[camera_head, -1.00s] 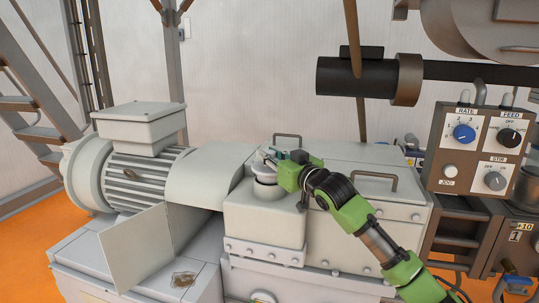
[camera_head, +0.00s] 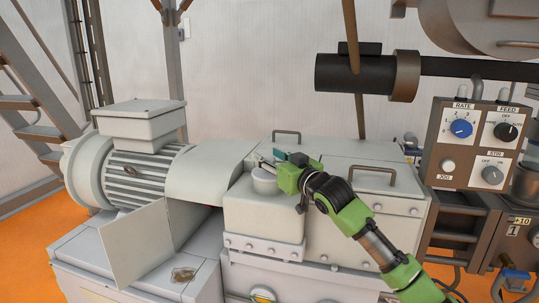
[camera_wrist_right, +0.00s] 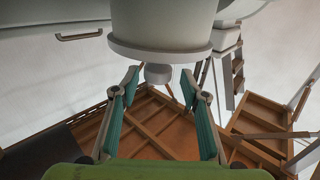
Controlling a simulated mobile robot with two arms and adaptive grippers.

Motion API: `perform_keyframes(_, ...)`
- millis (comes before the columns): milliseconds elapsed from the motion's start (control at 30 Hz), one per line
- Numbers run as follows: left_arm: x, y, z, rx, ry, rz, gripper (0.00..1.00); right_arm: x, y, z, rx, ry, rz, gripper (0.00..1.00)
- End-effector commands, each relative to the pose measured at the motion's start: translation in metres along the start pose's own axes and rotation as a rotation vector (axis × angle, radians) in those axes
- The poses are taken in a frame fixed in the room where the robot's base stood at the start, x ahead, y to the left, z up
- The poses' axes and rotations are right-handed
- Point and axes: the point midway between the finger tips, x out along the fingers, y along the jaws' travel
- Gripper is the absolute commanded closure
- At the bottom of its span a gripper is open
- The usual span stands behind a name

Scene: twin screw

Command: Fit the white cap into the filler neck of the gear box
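In the right wrist view the cap shows as a wide rim (camera_wrist_right: 160,53) with a small round knob (camera_wrist_right: 157,73). My right gripper (camera_head: 268,160) is just above and right of the cap. In the right wrist view its teal-padded fingers (camera_wrist_right: 158,80) are spread either side of the knob, with space between. The part of the cap inside the neck is hidden. My left gripper is out of view.
A ribbed grey motor (camera_head: 140,170) stands left of the gear box. Grey covers with raised handles (camera_head: 374,178) lie behind and right of the neck. A control panel (camera_head: 473,145) stands at the right. The space above the cap is clear.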

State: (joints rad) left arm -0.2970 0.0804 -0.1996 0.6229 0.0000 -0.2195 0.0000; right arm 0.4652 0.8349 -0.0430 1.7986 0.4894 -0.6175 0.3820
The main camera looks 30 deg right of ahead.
Motion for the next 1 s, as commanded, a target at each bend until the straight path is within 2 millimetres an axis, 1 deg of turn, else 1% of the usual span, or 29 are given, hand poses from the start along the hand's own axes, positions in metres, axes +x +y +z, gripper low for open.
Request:
perform_keyframes(33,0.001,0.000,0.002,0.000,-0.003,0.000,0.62,0.002,-0.001,0.016,0.006,-0.027,-0.001,0.59)
perform_keyframes(233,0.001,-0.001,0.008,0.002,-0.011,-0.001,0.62,0.001,-0.001,0.016,0.005,-0.029,0.000,0.59)
perform_keyframes(367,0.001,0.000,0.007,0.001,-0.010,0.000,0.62,-0.005,-0.001,0.016,0.003,-0.028,0.000,0.59)
perform_keyframes(467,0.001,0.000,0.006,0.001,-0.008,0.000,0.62,-0.017,-0.001,0.015,0.001,-0.027,0.001,0.59)
perform_keyframes(800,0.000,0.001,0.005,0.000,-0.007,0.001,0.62,-0.076,-0.003,0.004,-0.004,-0.008,0.000,0.59)
perform_keyframes(1000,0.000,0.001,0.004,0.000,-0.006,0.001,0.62,-0.106,-0.004,0.000,-0.004,-0.002,0.000,0.59)
